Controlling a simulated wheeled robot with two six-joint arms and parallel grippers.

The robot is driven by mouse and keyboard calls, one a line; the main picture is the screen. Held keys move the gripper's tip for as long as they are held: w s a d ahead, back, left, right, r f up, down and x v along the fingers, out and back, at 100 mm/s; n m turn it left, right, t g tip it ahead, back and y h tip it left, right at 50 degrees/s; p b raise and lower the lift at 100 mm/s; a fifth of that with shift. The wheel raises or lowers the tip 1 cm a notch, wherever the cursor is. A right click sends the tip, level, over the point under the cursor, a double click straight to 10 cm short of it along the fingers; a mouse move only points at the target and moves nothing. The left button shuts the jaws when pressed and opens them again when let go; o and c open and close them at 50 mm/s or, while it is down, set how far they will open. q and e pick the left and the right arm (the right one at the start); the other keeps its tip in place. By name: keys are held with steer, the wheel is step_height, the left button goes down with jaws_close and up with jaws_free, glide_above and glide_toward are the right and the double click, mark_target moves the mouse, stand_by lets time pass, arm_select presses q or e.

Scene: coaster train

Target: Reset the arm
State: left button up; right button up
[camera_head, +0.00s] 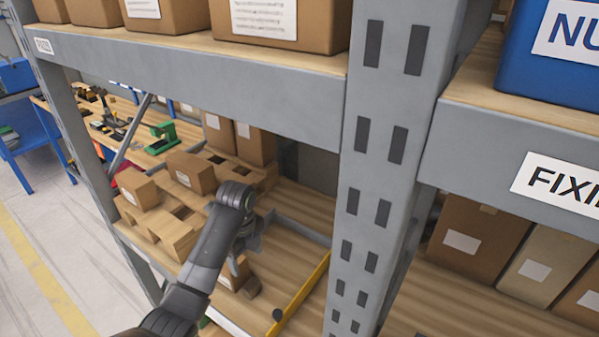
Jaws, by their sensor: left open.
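My left arm (200,265) comes in from the bottom left and reaches over the lower shelf of the grey rack. Its wrist bends down, and my left gripper (240,270) is open near a small cardboard box (229,281) on that shelf. The fingertips are small and partly hidden, so I cannot tell whether they touch the box. My right gripper is not in view.
A thick grey upright (367,190) stands just right of my left arm. The upper shelf beam (200,90) crosses above. Small boxes (190,172) sit on a wooden pallet (165,232) to the left. A yellow edge (305,295) lies to the right.

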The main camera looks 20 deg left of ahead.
arm_select(q)
steer(key=s+a+f+n+t, duration=0.1)
steer(key=s+f+n, duration=0.35)
steer(key=s, duration=0.35)
steer(key=s+a+f+n+t, duration=0.1)
steer(key=s+f+n, duration=0.2)
steer(key=s+n, duration=0.35)
steer(key=s+a+r+n+t+y, duration=0.1)
steer(key=s+r+n, duration=0.1)
steer(key=s+n, duration=0.55)
steer(key=s+r+n+t+y, duration=0.15)
steer(key=s+n, duration=0.25)
steer(key=s, duration=0.7)
step_height(320, 180, down, 28)
steer(key=w+a+g+h+b, duration=0.1)
steer(key=a+g+b, duration=0.1)
steer(key=b, duration=0.2)
steer(key=s+f+b, duration=0.2)
steer(key=s+f, duration=0.5)
steer(key=f, duration=0.3)
steer(key=s+d+f+g+b, duration=0.1)
steer(key=s+f+b, duration=0.1)
steer(key=s+f, duration=0.6)
step_height(320, 180, down, 3)
steer(key=shift+s+d+r, duration=0.1)
steer(key=shift+s+d, duration=0.05)
steer(key=shift+d, duration=0.05)
